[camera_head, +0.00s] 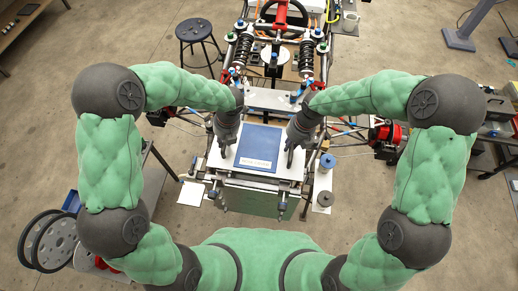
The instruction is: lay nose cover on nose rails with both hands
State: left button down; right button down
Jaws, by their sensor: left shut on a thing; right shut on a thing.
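The nose cover appears to be the flat pale panel (215,159) with a blue middle (260,142) and a small pale label near its front edge. It lies level in front of the tube chassis (240,57). My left gripper (225,151) is shut on the cover at its left side, and my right gripper (290,155) is shut on it at its right side. Both point down, one on each side of the blue area. Dark bars and fittings show below the cover's front edge. The nose rails are not clearly told apart, and I cannot tell whether the cover touches them.
A grey-green box-like stand (253,197) is below the cover. A blue-topped spool (327,162) stands close on the right, and a white sheet (191,193) on the left. A black stool (196,34) is at the back left. Black wheels (50,241) are at the lower left.

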pick_arm(q)
jog(key=shift+f+b, duration=0.5)
jog(key=shift+f, duration=0.15)
pick_arm(e)
jog(key=shift+f, duration=0.6)
pick_arm(q)
jog(key=c, duration=1.1)
grip_release()
jog(key=shift+r, duration=0.15)
pick_arm(e)
jog(key=c, duration=1.1)
grip_release()
jog(key=shift+r, duration=0.1)
